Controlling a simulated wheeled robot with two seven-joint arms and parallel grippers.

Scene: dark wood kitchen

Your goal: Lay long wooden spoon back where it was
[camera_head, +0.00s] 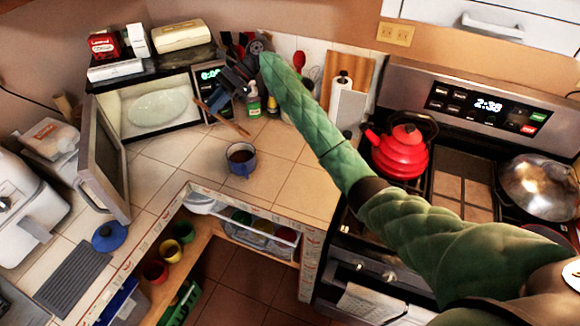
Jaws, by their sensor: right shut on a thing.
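The long wooden spoon (230,124) is a thin brown stick slanting down to the right, in front of the open microwave's right side and above the tiled counter. My right gripper (216,101) is shut on it near its upper left part. The green padded right arm reaches in from the lower right and hides part of the back counter. I cannot tell whether the spoon's lower end touches the counter. My left gripper is not in view.
A blue mug (241,158) with dark liquid stands on the counter just below the spoon. The microwave (160,125) is open with a plate inside. Utensils and a green-labelled bottle (253,102) crowd the back corner. A red kettle (400,152) is on the stove. Counter left of the mug is clear.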

